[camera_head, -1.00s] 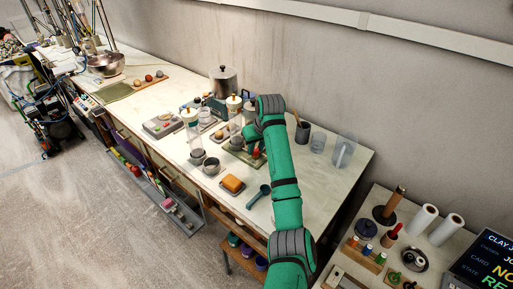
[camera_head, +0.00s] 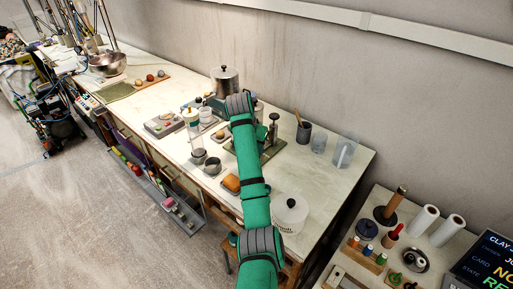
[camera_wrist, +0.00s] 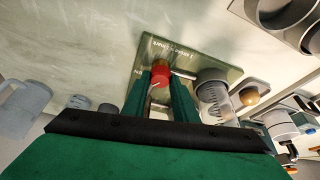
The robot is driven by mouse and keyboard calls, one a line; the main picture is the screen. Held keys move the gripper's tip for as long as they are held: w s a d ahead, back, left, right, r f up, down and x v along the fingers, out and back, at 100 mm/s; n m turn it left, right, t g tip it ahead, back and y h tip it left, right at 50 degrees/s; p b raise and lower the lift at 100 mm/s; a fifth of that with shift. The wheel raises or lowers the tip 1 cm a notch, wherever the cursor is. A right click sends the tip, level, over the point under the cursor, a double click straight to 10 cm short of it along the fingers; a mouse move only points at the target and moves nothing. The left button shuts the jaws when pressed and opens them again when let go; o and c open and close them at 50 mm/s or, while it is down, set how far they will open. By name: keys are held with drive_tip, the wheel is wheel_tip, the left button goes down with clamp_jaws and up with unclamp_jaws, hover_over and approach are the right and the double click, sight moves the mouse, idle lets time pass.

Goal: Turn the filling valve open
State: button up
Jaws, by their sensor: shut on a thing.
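The red valve handle (camera_wrist: 160,76) with a brass part (camera_wrist: 161,63) above it shows in the wrist view, on a green plate (camera_wrist: 205,62) with pale lettering. My gripper (camera_wrist: 160,82) has its two green fingers on either side of the red handle and is shut on it. The lettering is too small to read, and I cannot tell how far the handle is turned. A clear cylinder (camera_wrist: 213,97) stands just right of the fingers.
A white lidded container (camera_head: 290,213) is close on the right. Clear jugs (camera_head: 342,153) stand at the back right.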

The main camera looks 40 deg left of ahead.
drive_tip(key=shift+w+r+m+h, duration=0.1)
drive_tip(key=shift+m+h, duration=0.3)
drive_tip(key=shift+m, duration=0.6)
drive_tip(key=shift+a, duration=0.15)
drive_tip(key=shift+m, duration=0.3)
drive_tip(key=o, duration=1)
